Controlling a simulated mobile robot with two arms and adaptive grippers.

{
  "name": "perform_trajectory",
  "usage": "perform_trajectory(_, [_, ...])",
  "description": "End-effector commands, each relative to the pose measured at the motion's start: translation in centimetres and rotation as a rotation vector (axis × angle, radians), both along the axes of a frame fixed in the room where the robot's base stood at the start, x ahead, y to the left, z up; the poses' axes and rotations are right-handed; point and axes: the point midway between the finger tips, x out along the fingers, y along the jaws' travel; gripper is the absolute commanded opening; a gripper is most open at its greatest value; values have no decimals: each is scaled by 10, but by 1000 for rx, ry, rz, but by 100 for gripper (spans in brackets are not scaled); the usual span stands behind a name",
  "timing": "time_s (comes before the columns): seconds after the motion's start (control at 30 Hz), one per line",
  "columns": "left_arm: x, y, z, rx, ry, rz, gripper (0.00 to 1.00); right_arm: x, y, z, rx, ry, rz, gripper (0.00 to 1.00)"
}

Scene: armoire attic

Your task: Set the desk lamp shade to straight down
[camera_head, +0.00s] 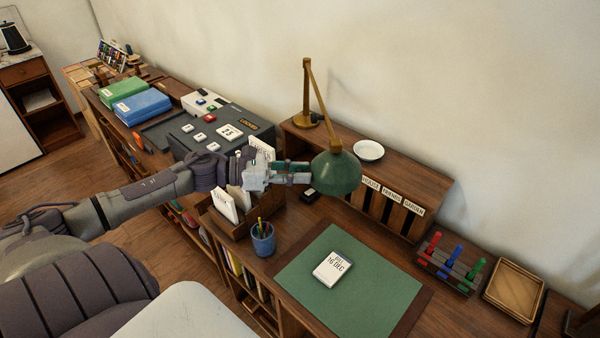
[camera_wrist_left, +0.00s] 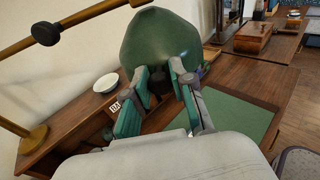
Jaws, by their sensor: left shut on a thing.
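The desk lamp has a green dome shade (camera_head: 338,173) on a jointed brass arm (camera_head: 322,100). Its brass base (camera_head: 306,121) stands on the wooden shelf unit at the back of the desk. The shade hangs over the desk, and its rim appears slightly tilted. My left gripper (camera_head: 308,173) reaches in from the left and is shut at the left edge of the shade. In the left wrist view the shade (camera_wrist_left: 160,42) is right in front of the fingers (camera_wrist_left: 160,88). The exact contact point is partly hidden by the fingers. My right gripper is not in view.
A white dish (camera_head: 368,151) sits on the wooden shelf unit (camera_head: 425,185). Below are a pen cup (camera_head: 263,240), a letter holder (camera_head: 240,224), a green desk mat (camera_head: 385,295) with a date card (camera_head: 332,268), a rack of coloured stamps (camera_head: 450,265) and a wooden tray (camera_head: 514,288).

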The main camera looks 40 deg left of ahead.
Motion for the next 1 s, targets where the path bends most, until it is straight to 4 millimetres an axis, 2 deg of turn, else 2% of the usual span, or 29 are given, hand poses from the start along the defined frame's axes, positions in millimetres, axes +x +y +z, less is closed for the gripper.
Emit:
perform_trajectory(0.03, [2,0,8,-5,-12,1,0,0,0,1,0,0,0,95])
perform_trajectory(0.6, [2,1,10,-7,-14,2,0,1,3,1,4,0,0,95])
perform_trajectory(0.63, [2,1,10,-7,-14,2,26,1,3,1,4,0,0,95])
perform_trajectory(0.77, [2,1,9,-5,-12,1,48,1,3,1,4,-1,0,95])
perform_trajectory(1.0, [1,0,6,-3,-6,1,49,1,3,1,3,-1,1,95])
